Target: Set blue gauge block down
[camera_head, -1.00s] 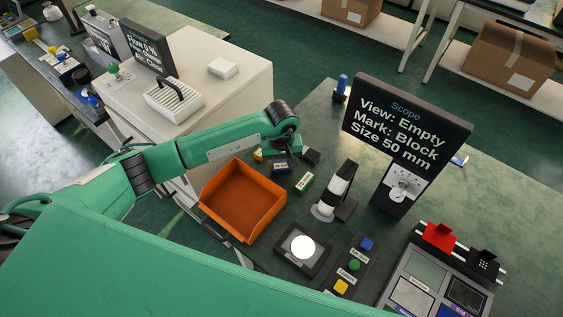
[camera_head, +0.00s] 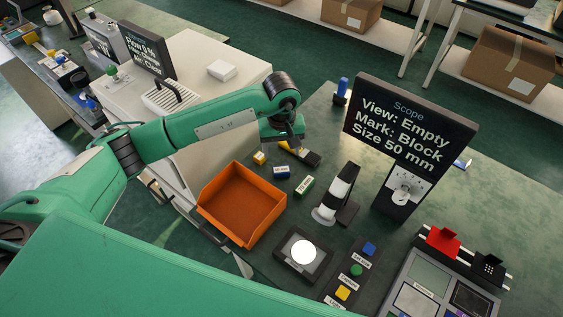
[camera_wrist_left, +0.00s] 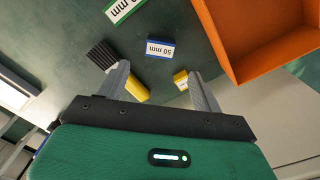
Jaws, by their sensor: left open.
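The blue gauge block (camera_head: 281,170), with a white label, rests on the green table between the orange tray and my left gripper. It also shows in the left wrist view (camera_wrist_left: 160,48), marked 50 mm, just beyond the fingertips and apart from them. My left gripper (camera_head: 284,146) is open and empty, raised above the table behind the block. Its two grey fingers show spread apart in the wrist view (camera_wrist_left: 158,70). A green-edged block (camera_head: 304,185) and a small yellow block (camera_head: 260,158) lie near the blue one. My right gripper is not in view.
An orange tray (camera_head: 212,215) stands left of the blocks. A black and yellow tool (camera_head: 303,154) lies beside my left gripper. A white and black scope (camera_head: 337,193) and a sign (camera_head: 410,130) reading "View: Empty" stand to the right. A lit plate (camera_head: 303,252) is in front.

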